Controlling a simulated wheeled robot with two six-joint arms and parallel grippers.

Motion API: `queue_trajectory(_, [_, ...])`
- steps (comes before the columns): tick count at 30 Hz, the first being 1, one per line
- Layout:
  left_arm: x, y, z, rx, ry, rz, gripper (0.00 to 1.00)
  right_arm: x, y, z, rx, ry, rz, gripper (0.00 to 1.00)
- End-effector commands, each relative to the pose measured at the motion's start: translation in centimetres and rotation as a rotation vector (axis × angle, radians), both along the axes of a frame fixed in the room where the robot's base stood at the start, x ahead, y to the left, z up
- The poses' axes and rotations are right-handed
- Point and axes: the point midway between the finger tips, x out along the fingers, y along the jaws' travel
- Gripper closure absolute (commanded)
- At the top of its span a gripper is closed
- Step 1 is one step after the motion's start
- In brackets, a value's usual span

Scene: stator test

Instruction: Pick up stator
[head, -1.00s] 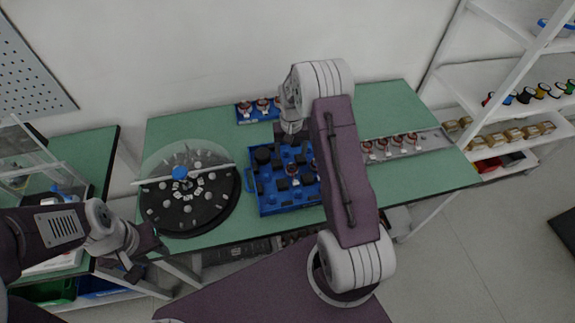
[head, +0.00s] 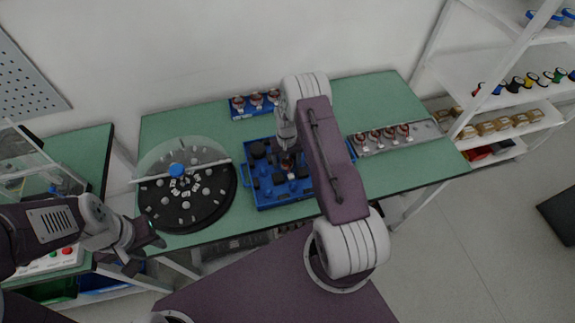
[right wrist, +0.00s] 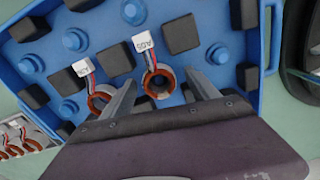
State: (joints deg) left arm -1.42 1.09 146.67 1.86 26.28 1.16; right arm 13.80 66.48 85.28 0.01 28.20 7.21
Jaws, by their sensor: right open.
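A stator (right wrist: 158,82), an orange-brown ring with coloured wires and a white tag, sits in the blue tray (right wrist: 252,45). My right gripper (right wrist: 163,92) is open, with one finger on each side of this stator and no clear grip on it. A second stator (right wrist: 100,97) lies just left of the left-hand finger, partly hidden by it. In the head view my right gripper (head: 287,148) is over the back of the blue tray (head: 246,189); its fingertips are hard to make out. My left gripper (head: 143,248) is open and empty, left of the table.
The tray has several black blocks and blue pegs. A black round turntable (head: 187,212) with a clear cover stands to its left. More stators stand on a blue rack (head: 243,115) behind and a grey strip (head: 428,131) at right. The table's back right is clear.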

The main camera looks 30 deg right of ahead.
Motion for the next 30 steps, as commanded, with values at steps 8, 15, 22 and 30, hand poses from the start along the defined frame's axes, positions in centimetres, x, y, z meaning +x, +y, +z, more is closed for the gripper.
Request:
queue_trajectory(8, [0.0,0.0,0.0,0.000,0.000,0.000,0.64,0.0,0.0,0.0,0.000,0.001,0.000,1.00])
queue_trajectory(15, [0.0,0.0,-0.1,0.000,0.000,0.000,0.64,0.0,0.0,0.2,0.000,0.000,0.000,1.00])
queue_trajectory(22, [0.0,0.0,-0.9,0.000,0.000,0.000,0.64,0.1,0.0,2.4,-0.001,-0.004,0.000,1.00])
queue_trajectory(30, [0.0,0.0,-2.4,0.000,0.000,0.000,0.64,-2.7,-3.4,6.5,-0.001,-0.003,-0.007,1.00])
